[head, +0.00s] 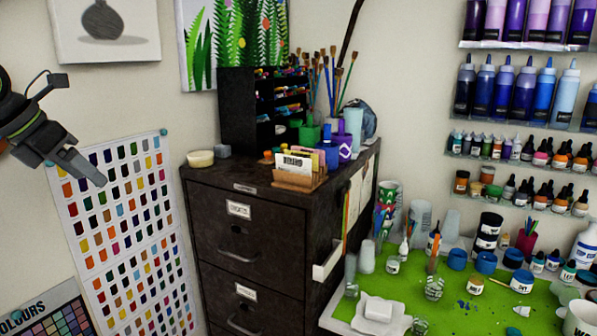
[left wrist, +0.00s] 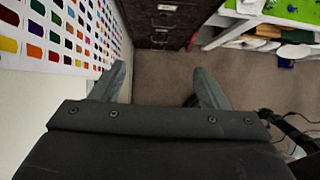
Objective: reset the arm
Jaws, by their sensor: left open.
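My left gripper (head: 92,172) comes in from the left edge of the head view, in front of the wall with the colour chart. It is held in the air and touches nothing that I can see. In the left wrist view its two grey fingers (left wrist: 162,85) are spread wide apart with nothing between them, above the bare floor. My right gripper is in neither view.
A dark filing cabinet (head: 220,222) carries brushes, pots and a card holder. To its right a green-topped work table (head: 465,310) is crowded with bottles and cups. Shelves of paint bottles (head: 525,48) hang above. A colour chart (head: 128,235) covers the left wall. Bare floor (left wrist: 165,75) lies below.

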